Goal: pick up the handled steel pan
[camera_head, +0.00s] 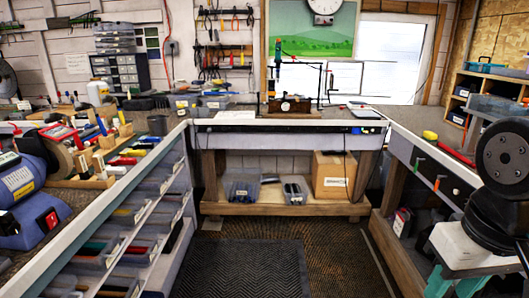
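I cannot make out a handled steel pan anywhere in the head view. The benches are crowded with small items, and many are too small or overlapped to tell apart. My gripper is not in view.
A cluttered bench with sloping bins (134,232) runs along the left, with a blue machine (22,190) on it. The back bench (237,129) has a cardboard box (334,176) on its lower shelf. A bench (432,160) stands at right. The dark floor mat (248,268) is clear.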

